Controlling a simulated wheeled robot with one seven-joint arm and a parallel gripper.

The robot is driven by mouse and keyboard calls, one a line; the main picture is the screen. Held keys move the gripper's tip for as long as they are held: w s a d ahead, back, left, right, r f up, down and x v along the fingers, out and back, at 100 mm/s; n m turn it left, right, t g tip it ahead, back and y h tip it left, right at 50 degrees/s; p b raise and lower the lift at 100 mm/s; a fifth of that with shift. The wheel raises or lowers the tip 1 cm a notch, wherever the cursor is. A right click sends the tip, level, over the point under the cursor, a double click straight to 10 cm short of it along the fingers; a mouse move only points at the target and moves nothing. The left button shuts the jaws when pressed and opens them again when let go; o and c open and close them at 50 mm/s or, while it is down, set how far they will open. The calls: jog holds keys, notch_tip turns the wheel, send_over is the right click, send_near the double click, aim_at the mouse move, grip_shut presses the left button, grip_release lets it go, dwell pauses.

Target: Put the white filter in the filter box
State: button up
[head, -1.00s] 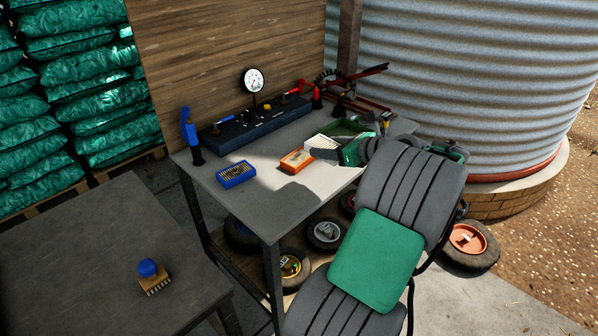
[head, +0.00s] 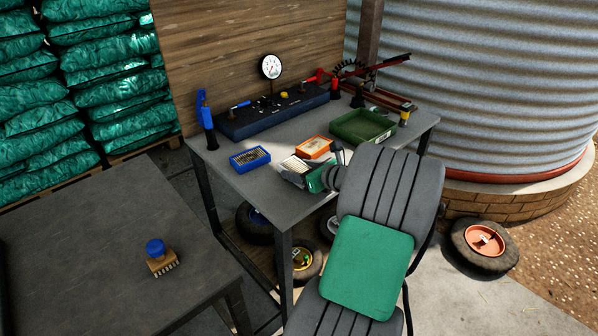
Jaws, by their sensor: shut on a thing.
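The white filter (head: 293,163) is a pale pleated block, seen over the middle front of the workbench. My gripper (head: 296,176) is shut on it from the near side and partly covers it. I cannot tell how high it is above the bench top. A green open tray (head: 350,135), which looks like the filter box, sits on the bench to the right and behind; its visible inside looks empty.
An orange filter (head: 314,147) lies just behind the white one, and a blue filter (head: 250,158) to its left. A dark gauge bench (head: 275,117) runs along the back. A brush (head: 160,260) is on the near table (head: 80,240).

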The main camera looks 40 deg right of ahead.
jog(key=o, duration=1.4)
jog(key=shift+f, duration=0.15)
